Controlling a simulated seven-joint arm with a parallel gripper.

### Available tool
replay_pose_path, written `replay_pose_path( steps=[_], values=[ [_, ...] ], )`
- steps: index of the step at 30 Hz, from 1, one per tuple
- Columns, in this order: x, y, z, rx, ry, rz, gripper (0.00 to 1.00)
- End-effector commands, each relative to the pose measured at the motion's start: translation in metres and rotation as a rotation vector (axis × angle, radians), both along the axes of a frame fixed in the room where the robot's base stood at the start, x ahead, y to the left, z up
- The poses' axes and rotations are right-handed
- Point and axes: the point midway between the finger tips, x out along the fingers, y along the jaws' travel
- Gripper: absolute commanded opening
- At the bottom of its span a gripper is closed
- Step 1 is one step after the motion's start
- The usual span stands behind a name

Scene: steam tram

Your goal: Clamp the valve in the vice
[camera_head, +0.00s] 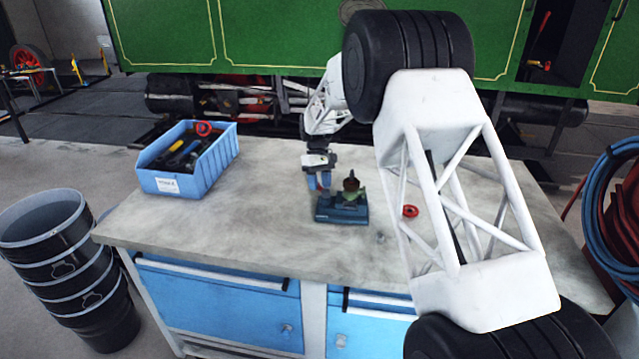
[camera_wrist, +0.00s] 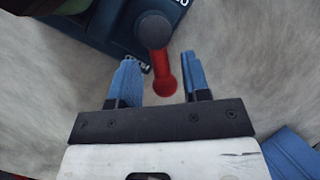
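The vice (camera_head: 341,210) is dark blue and stands on the workbench; part of it shows at the top of the wrist view (camera_wrist: 105,22). The valve (camera_head: 351,190), greenish with a brown top, is upright at the vice; whether its jaws touch it is unclear. The vice's red handle (camera_wrist: 162,68) with a grey hub points at my gripper (camera_wrist: 160,82). My gripper is open, its blue fingers on either side of the handle's rounded end, with gaps visible. In the head view my gripper (camera_head: 318,180) is just left of the vice.
A blue bin (camera_head: 190,187) of tools is at the back left of the workbench (camera_head: 240,235). A red ring (camera_head: 410,211) lies right of the vice. The front left of the bench is clear. Black buckets (camera_head: 75,270) stand on the floor at left.

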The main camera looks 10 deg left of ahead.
Motion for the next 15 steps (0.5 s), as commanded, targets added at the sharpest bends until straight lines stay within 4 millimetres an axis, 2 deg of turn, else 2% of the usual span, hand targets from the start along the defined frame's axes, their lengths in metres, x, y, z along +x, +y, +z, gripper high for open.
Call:
replay_pose_path(
  steps=[8,15],
  values=[
    [0.001,0.001,0.003,0.0,0.0,0.0,0.43],
    [0.009,0.003,0.019,0.0,-0.001,0.0,0.43]
  ],
)
